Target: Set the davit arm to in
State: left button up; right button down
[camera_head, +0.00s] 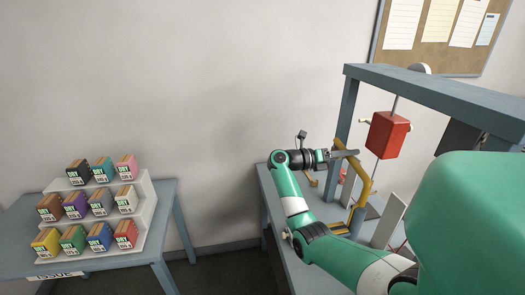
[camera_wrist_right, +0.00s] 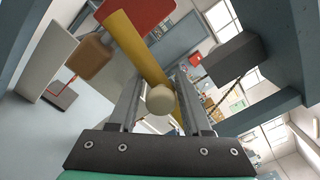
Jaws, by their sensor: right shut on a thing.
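The yellow davit arm (camera_head: 363,187) stands at the blue-grey frame over the right bench in the head view. My right gripper (camera_head: 347,154) is at its upper end. In the right wrist view the yellow bar (camera_wrist_right: 132,42) runs diagonally between the fingers of my right gripper (camera_wrist_right: 158,88), with a cream round knob (camera_wrist_right: 160,99) between them. The gripper is shut on this part of the davit arm. The bar's lower part is partly hidden by my arm in the head view. My left gripper is not in view.
A red block (camera_head: 388,135) hangs from a rod under the frame beam (camera_head: 430,92), right of my gripper. A left table (camera_head: 165,210) holds a stepped white rack (camera_head: 147,195) with several coloured boxes. The wall between is bare; a pinboard (camera_head: 425,45) hangs at upper right.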

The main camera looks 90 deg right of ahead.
jog(key=shift+s+a+r, duration=0.1)
jog(key=shift+r, duration=0.05)
jog(key=c, duration=0.7)
grip_release()
jog(key=shift+o, duration=0.6)
jog(key=shift+s, duration=0.1)
jog(key=shift+w, duration=0.55)
jog(key=b+v, duration=0.2)
jog(key=v, duration=0.8)
jog(key=shift+w, duration=0.25)
